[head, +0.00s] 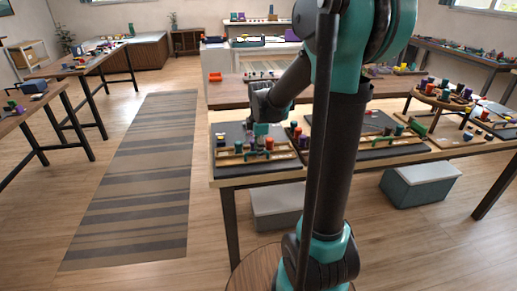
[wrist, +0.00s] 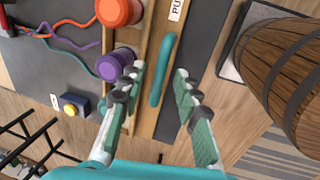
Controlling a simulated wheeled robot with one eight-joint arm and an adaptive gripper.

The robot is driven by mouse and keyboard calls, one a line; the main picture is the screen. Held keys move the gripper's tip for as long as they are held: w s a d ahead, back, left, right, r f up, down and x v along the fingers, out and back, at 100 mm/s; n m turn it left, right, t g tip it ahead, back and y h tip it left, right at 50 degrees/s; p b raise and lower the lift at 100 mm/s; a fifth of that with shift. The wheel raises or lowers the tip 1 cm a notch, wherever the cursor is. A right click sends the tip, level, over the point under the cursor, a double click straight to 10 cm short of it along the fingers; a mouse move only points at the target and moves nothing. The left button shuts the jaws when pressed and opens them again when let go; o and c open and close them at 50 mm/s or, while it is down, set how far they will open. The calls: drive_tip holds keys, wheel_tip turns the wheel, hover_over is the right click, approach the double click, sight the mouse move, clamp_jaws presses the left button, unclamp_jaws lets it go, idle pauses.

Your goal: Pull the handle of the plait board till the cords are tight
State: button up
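The plait board (wrist: 148,50) is a wooden frame on a dark mat, with an orange spool (wrist: 118,10) and a purple spool (wrist: 114,66) along its edge. Its handle (wrist: 163,70) is a teal bar on the outer side, beside a partly cut-off label starting "PU" (wrist: 177,9). My gripper (wrist: 160,70) is open and empty, with one finger on each side of the handle in the wrist view. I cannot tell whether the fingers reach down around it. In the head view my gripper (head: 262,130) is low over the left board (head: 262,155), hiding part of it.
A small dark box with a yellow knob (wrist: 73,106) is near the board. A second board (head: 375,140) stands to the right on the same table. A striped rug (head: 135,185) covers open floor at left.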

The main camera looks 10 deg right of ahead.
drive_tip(key=shift+c, duration=0.2)
clamp_jaws()
drive_tip(key=shift+s, duration=0.1)
drive_tip(key=shift+s, duration=2.35)
drive_tip(key=shift+f, duration=0.1)
drive_tip(key=shift+o, duration=0.2)
unclamp_jaws()
drive_tip(key=shift+s, duration=0.1)
drive_tip(key=shift+r, duration=0.2)
